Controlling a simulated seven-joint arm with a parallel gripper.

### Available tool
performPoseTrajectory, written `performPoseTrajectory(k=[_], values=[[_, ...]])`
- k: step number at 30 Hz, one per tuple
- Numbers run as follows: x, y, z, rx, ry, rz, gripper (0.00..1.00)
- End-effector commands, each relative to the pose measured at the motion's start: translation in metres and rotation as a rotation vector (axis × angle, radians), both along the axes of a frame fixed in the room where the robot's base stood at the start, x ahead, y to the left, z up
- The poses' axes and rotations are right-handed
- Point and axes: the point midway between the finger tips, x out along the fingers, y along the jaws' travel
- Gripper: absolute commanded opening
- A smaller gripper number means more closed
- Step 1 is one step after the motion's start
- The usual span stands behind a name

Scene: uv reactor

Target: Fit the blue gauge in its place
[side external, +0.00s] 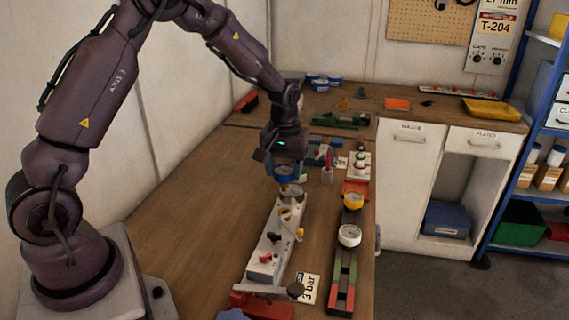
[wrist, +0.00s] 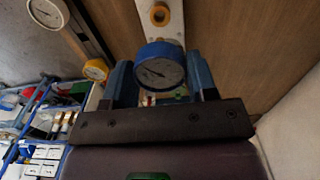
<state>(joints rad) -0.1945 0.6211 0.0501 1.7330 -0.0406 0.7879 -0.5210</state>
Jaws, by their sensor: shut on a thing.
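My gripper (side external: 286,172) is shut on the blue gauge, a round dial with a blue rim and pale face, in the wrist view (wrist: 160,70). The two blue fingers hold it from both sides, with its face towards the wrist camera. In the side view the blue gauge (side external: 290,189) is at the far end of the pale manifold block (side external: 262,252), partly covered by the fingers. Its stem is hidden, so I cannot tell whether it touches the block. The block also shows in the wrist view, with an orange ring fitting (wrist: 160,14).
A dark rack (side external: 345,272) to the right holds a white gauge (side external: 349,236) and a yellow gauge (side external: 353,201). Red and green parts stand behind the gripper. The table left of the block is clear.

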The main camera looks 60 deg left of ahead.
Motion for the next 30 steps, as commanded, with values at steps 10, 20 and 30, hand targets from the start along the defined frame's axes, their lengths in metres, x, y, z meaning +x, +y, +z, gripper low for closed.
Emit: performPoseTrajectory(k=[10,20,30], values=[[0.000,0.000,-0.034,-0.001,0.002,0.000,0.31],[0.000,0.000,-0.047,-0.001,0.001,0.001,0.31],[0.000,0.000,-0.047,0.000,0.000,0.000,0.31]])
